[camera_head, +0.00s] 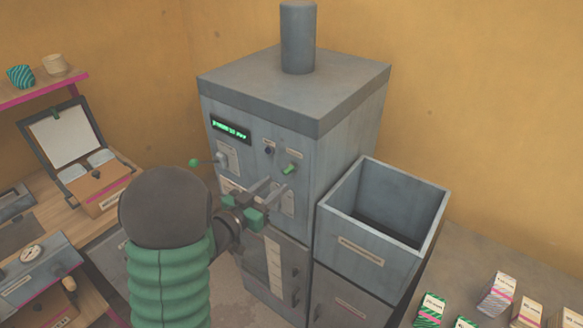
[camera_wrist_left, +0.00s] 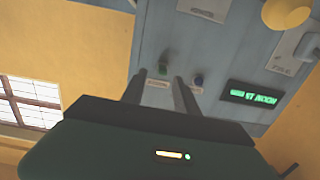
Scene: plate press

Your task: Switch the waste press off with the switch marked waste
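The grey press (camera_head: 345,120) stands against the wall. Its front has a green switch (camera_head: 288,169) and a dark blue knob (camera_head: 268,150) under small labels too blurred to read, so I cannot tell which is marked waste. My left gripper (camera_head: 272,188) is in front of the panel, just below the green switch, its two fingers apart and empty. In the left wrist view, turned upside down, the green switch (camera_wrist_left: 163,70) appears between the fingertips (camera_wrist_left: 160,77), and the blue knob (camera_wrist_left: 198,80) is just beside them. Whether a finger touches the switch is unclear. My right gripper is out of view.
A lit green display (camera_head: 231,130) and a lever with a green ball (camera_head: 194,162) are on the panel's left. An open grey bin (camera_head: 387,203) stands right of the press. Several small cartons (camera_head: 497,294) are on the right counter. A cluttered wooden bench (camera_head: 92,222) is at left.

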